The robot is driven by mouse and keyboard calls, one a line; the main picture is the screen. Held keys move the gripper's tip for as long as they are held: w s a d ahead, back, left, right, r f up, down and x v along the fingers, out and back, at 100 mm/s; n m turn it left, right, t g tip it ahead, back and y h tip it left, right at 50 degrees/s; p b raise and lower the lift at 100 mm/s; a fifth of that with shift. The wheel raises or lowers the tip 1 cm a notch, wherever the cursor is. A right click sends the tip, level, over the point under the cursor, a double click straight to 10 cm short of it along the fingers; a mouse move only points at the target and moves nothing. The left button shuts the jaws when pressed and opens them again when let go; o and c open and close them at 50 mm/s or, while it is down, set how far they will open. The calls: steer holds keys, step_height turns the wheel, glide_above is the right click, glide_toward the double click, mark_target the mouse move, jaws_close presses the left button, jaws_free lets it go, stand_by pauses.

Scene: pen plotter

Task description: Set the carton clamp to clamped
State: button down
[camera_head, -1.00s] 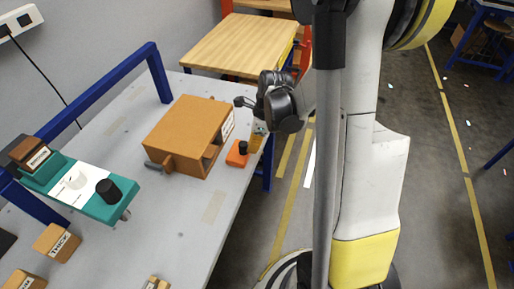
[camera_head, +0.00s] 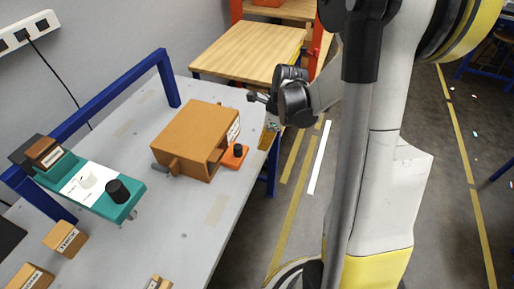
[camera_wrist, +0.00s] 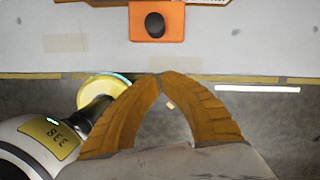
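The brown carton (camera_head: 196,128) lies on the grey table, its open end toward the front. An orange plate with a black knob, which looks like the carton clamp (camera_head: 229,163), is at its right, near the table edge. The same orange piece with its dark oval knob shows at the top of the wrist view (camera_wrist: 141,36). My gripper (camera_wrist: 161,75) has its orange-brown fingers curved together, tips meeting, with nothing seen between them. It is off the table's edge, apart from the clamp. The clamp's setting cannot be told.
A teal device (camera_head: 125,209) with a black knob stands at the left. A labelled brown block (camera_head: 65,240) lies in front of it. A blue rail (camera_head: 110,92) runs along the table's back. A wooden table (camera_head: 245,52) stands beyond. Floor is free at the right.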

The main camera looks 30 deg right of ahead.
steer(key=p+v, duration=0.2)
steer(key=v, duration=0.3)
steer(key=shift+r, duration=0.35)
steer(key=s+a+r+n+t+h, duration=0.1)
steer(key=s+a+r+n, duration=0.4)
steer(key=n, duration=0.8)
steer(key=s+a+r+n+t+h, duration=0.1)
steer(key=s+a+r+n+t, duration=0.3)
steer(key=a+n, duration=0.5)
step_height(320, 180, up, 4)
steer(key=s+n, duration=0.2)
steer(key=n, duration=0.2)
steer(key=shift+s+a+f, duration=0.15)
steer(key=shift+s+a, duration=0.1)
